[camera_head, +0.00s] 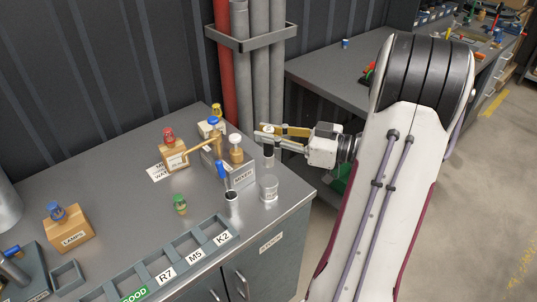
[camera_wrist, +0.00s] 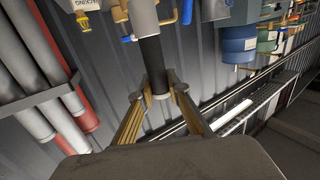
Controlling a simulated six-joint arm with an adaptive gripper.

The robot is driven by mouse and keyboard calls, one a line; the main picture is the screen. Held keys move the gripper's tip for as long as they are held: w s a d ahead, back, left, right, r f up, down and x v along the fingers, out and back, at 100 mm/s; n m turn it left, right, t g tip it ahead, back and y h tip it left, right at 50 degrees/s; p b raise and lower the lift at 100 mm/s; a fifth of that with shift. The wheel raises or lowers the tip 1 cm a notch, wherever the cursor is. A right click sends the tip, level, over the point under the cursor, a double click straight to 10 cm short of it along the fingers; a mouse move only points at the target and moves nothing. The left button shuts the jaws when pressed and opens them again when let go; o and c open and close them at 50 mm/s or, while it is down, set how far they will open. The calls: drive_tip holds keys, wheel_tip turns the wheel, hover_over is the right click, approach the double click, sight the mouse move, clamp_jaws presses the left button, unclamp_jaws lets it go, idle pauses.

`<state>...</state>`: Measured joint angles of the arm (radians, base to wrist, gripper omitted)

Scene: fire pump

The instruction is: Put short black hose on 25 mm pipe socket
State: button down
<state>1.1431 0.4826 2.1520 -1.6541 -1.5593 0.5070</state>
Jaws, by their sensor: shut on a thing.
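My gripper (camera_head: 268,136) is shut on the short black hose (camera_head: 268,150) above the front right part of the bench. In the wrist view the fingertips (camera_wrist: 160,88) close around the hose (camera_wrist: 151,55), and a grey end shows between the fingers. The hose is about upright in the head view. A pale grey cylinder (camera_wrist: 144,16) lies in line with the hose's far end in the wrist view. I cannot tell whether they touch. In the head view a silvery cup-like piece (camera_head: 268,188) stands below the gripper. I cannot tell which piece is the 25 mm socket.
The mixer block (camera_head: 237,175) with brass and blue fittings stands just left of the hose. A small dark-topped cylinder (camera_head: 232,197) and a green-topped fitting (camera_head: 180,203) stand in front. A labelled tray (camera_head: 190,268) lies along the front edge. Vertical pipes (camera_head: 258,60) rise behind.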

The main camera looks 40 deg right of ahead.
sight(273, 154)
drive_tip(key=shift+f, duration=1.2)
drive_tip(key=shift+f, duration=1.85)
drive_tip(key=shift+f, duration=0.15)
drive_tip(key=c, duration=1.9)
unclamp_jaws()
drive_tip(key=shift+s, duration=0.1)
drive_tip(key=shift+v, duration=5.95)
